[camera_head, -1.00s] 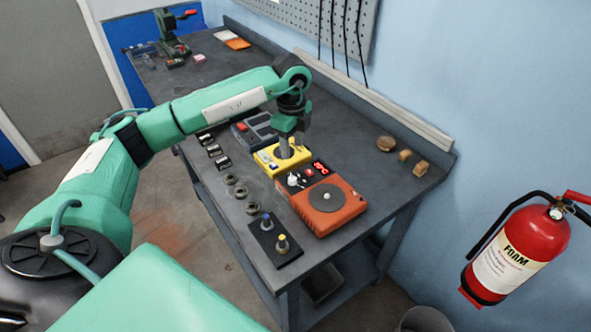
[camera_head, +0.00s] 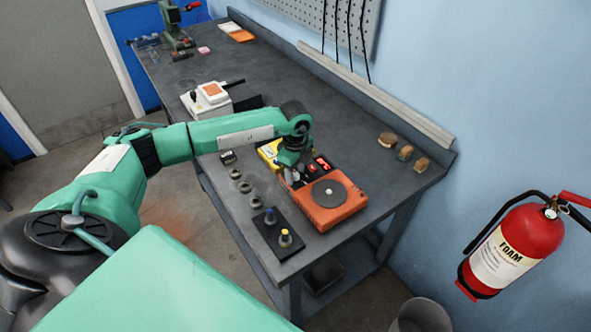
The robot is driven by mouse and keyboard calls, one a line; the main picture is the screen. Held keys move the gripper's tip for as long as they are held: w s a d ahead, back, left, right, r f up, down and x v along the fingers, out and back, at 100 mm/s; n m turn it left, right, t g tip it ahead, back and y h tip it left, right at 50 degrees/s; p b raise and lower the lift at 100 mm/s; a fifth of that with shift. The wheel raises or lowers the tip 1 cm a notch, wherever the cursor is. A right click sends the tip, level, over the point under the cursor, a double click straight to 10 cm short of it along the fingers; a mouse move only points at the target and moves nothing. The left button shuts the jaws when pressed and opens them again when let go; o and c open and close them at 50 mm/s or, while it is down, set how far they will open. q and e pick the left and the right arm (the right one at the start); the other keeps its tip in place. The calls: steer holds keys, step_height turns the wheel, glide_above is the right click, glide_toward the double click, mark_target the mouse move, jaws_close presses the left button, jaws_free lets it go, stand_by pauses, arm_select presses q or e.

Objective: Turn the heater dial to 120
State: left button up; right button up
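The heater is an orange box (camera_head: 345,209) with a round grey plate on top, near the front end of the bench. Its small red lit display (camera_head: 322,163) sits on the dark panel at the far side; the digits are too small to read surely. My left gripper (camera_head: 289,179) reaches down at the heater's far left corner, where the dial is. The gripper largely hides the dial, so I cannot tell whether it touches it or whether the fingers are open or shut. My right gripper is not in view.
A yellow device (camera_head: 268,152) stands just behind the gripper. Several metal rings (camera_head: 246,187) lie left of the heater. A black plate (camera_head: 276,233) with two capped posts is in front. A white device (camera_head: 207,101) stands farther back. Small brown pieces (camera_head: 405,152) lie at right.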

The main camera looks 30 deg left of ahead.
arm_select(q)
steer(key=c, duration=0.9)
